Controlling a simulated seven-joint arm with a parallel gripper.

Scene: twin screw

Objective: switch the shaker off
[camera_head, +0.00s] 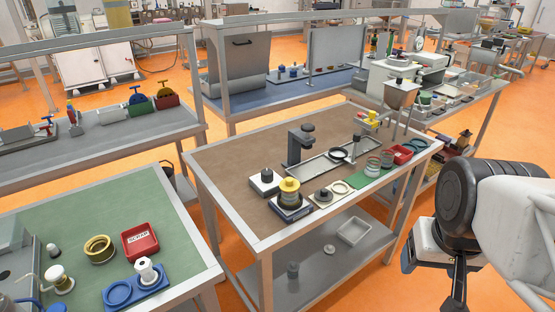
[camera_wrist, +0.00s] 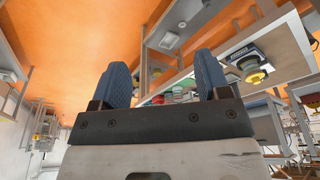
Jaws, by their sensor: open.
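The likely shaker (camera_head: 292,207) stands at the near side of the brown-topped middle bench. My gripper (camera_wrist: 162,76) is open and empty, with two blue ribbed fingers spread apart. It is off to the right of the bench, well away from the shaker, and only partly in the head view.
A white block with a dark top (camera_head: 265,182) stands beside the shaker, with a black stand (camera_head: 302,145) behind. A green bench (camera_head: 100,212) is at left. Open orange floor (camera_head: 390,265) lies between bench and arm.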

